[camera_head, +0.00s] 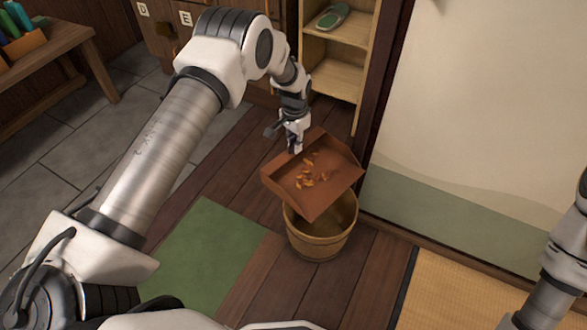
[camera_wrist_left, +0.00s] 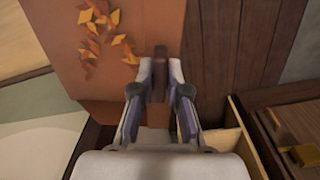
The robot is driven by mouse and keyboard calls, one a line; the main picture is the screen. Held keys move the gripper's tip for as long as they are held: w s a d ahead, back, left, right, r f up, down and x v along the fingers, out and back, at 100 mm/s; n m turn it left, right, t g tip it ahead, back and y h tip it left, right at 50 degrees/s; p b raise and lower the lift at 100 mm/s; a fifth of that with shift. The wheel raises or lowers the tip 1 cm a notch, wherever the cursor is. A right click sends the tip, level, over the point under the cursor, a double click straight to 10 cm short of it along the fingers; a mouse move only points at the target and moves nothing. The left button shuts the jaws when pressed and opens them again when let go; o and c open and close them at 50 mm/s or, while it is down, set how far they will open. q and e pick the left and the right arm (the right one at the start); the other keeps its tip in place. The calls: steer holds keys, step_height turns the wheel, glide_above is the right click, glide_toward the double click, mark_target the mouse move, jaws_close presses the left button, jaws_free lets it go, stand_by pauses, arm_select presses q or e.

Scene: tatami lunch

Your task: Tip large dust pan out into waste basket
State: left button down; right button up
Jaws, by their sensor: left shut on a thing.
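My left gripper (camera_head: 295,146) is shut on the large dust pan (camera_head: 325,197) at its back edge. In the left wrist view the fingers (camera_wrist_left: 160,80) close on a dark handle of the pan (camera_wrist_left: 110,110). The pan is reddish brown and holds several orange leaf scraps (camera_head: 305,180). It is held above the wooden waste basket (camera_head: 318,243), tilted somewhat, with its lower edge over the basket's opening. The pan hides part of the basket's rim and inside. The scraps still lie on the pan. My right arm shows at the right edge, its gripper out of view.
A wooden shelf (camera_head: 335,78) with a green oval item (camera_head: 332,17) stands behind. A pale wall panel (camera_head: 480,120) is to the right. A green mat (camera_head: 205,255) and a tatami mat (camera_head: 450,295) lie on the floor. A wooden table (camera_head: 55,50) is at the left.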

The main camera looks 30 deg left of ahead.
mark_target(308, 170)
arm_select(q)
steer(key=w+a+f+b, duration=0.2)
steer(key=a+f+b, duration=0.2)
steer(key=f+b, duration=0.35)
steer(key=d+r+y, duration=0.1)
steer(key=s+d+r+t+y+p, duration=0.1)
steer(key=d, duration=0.1)
steer(key=d+r+y+p, duration=0.1)
steer(key=y, duration=0.1)
steer(key=shift+s+d+r, duration=0.25)
steer(key=shift+d, duration=0.05)
steer(key=d+y+b, duration=0.1)
steer(key=b, duration=0.1)
steer(key=s+d+r+t+y+b, duration=0.1)
steer(key=b, duration=0.1)
steer(key=d+r+y+b, duration=0.1)
steer(key=d+b, duration=0.1)
steer(key=shift+s+t, duration=0.25)
steer(key=shift+t, duration=0.05)
steer(key=shift+s+d+r, duration=0.15)
steer(key=shift+d+r, duration=0.15)
steer(key=shift+r+y, duration=0.1)
steer(key=shift+y, duration=0.2)
arm_select(e)
step_height(308, 170, down, 14)
steer(key=shift+d+f, duration=0.15)
steer(key=shift+d, duration=0.3)
arm_select(q)
steer(key=shift+a, duration=0.1)
